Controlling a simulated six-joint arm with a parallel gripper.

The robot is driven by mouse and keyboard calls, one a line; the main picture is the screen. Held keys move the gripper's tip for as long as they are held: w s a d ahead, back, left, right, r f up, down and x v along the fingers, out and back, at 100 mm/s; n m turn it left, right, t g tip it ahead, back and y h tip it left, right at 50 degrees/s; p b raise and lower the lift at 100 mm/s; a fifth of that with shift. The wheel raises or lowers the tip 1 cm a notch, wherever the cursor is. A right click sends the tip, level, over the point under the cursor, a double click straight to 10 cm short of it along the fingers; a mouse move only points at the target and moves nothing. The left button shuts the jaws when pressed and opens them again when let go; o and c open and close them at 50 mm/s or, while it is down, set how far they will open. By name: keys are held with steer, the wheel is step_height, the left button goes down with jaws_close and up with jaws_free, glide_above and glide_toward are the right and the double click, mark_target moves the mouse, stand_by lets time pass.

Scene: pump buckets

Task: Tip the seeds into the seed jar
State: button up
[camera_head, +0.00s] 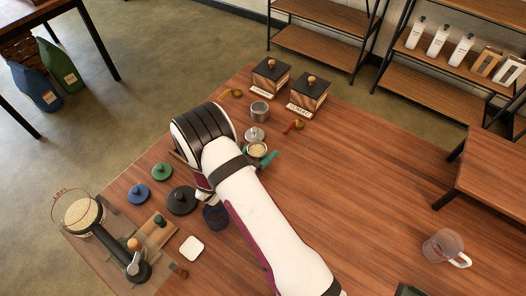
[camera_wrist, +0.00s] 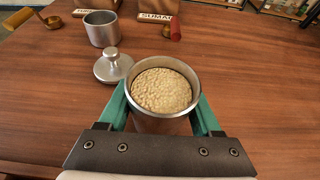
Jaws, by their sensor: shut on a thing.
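My gripper (camera_wrist: 161,112) is shut on a round metal cup (camera_wrist: 160,122), its green fingers on either side. The cup is upright and filled with pale seeds (camera_wrist: 161,90). In the head view my gripper (camera_head: 262,157) and the cup (camera_head: 257,150) show beside my white forearm; I cannot tell whether the cup touches the table. An open metal canister (camera_wrist: 101,28) stands behind it, with a knobbed metal lid (camera_wrist: 113,66) between them. They also show in the head view as canister (camera_head: 260,113) and lid (camera_head: 254,135). I cannot tell which vessel is the seed jar.
Two wooden boxes with knobs (camera_head: 270,77) (camera_head: 309,95) stand at the back. A round vessel with pale contents (camera_head: 84,213) stands at the left, near several dark lids (camera_head: 181,200). A glass mug (camera_head: 441,245) is at the right. The table's right middle (camera_head: 360,190) is clear.

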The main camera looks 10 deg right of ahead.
steer(key=shift+f, duration=0.45)
steer(key=shift+f, duration=0.15)
steer(key=o, duration=1.5)
